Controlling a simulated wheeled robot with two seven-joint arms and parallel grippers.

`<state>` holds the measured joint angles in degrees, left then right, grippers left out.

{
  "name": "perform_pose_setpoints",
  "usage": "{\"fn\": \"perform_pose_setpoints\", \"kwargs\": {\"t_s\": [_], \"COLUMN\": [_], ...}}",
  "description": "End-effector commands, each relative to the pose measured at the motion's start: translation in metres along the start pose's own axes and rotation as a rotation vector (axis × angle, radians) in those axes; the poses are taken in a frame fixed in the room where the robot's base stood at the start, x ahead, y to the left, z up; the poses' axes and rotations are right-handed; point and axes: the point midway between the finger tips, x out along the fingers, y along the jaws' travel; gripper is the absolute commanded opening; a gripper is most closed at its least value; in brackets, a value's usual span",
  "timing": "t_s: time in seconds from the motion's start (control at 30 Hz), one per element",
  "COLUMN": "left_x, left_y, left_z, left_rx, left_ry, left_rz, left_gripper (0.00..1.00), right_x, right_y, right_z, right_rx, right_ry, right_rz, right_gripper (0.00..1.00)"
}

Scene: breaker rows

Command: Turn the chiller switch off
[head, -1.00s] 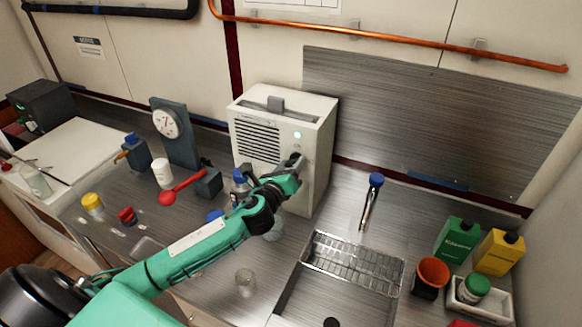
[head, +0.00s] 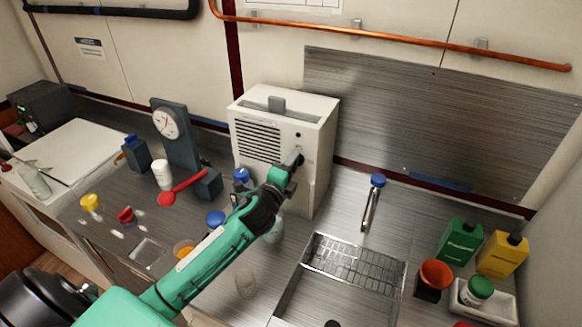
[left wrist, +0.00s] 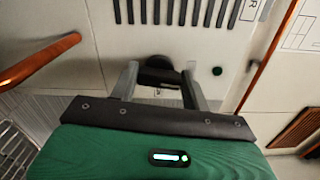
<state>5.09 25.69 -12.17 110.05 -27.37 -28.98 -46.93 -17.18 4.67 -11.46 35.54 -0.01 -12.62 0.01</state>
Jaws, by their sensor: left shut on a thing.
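The chiller (head: 318,125) is a white box with a slotted vent, standing on the counter against the wall. Its dark switch knob (left wrist: 160,72) shows in the left wrist view between my two fingers. The small round lamp (head: 298,135) on its front is dark, and looks dark in the left wrist view (left wrist: 217,71) too. My left gripper (head: 296,163) is at the front of the chiller, shut on the switch knob. The fingers and wrist hide most of the knob in the head view. My right gripper is not in view.
A dial stand (head: 180,135) and a red spoon-like thing (head: 180,188) are left of the chiller. A sink with a wire rack (head: 355,262) and a blue-topped tap (head: 372,200) are to the right. Glassware and a blue-capped bottle stand near my arm. A copper pipe (head: 400,36) runs above.

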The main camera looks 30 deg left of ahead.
Motion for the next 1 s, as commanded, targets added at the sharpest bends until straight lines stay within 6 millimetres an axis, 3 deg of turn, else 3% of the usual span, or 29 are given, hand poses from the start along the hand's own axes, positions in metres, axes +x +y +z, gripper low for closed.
{"fn": "perform_pose_setpoints", "kwargs": {"t_s": [0.33,0.87,0.9,1.0], "left_x": [-0.0001,-0.0001,-0.0001,-0.0001], "left_y": [0.0014,0.0015,0.0016,0.0014], "left_z": [0.0001,-0.0001,-0.0001,-0.0001], "left_rx": [-0.137,-0.16,-0.16,-0.159], "left_ry": [-0.001,0.0,0.0,0.0], "left_rz": [0.001,0.002,0.002,0.002], "left_gripper": [0.24,0.24,0.51,0.69], "right_x": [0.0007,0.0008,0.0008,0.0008], "right_y": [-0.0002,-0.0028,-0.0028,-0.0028], "right_z": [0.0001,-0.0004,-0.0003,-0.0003], "right_rx": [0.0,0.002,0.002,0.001], "right_ry": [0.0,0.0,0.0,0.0], "right_rz": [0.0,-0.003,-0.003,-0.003], "right_gripper": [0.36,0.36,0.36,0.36]}}
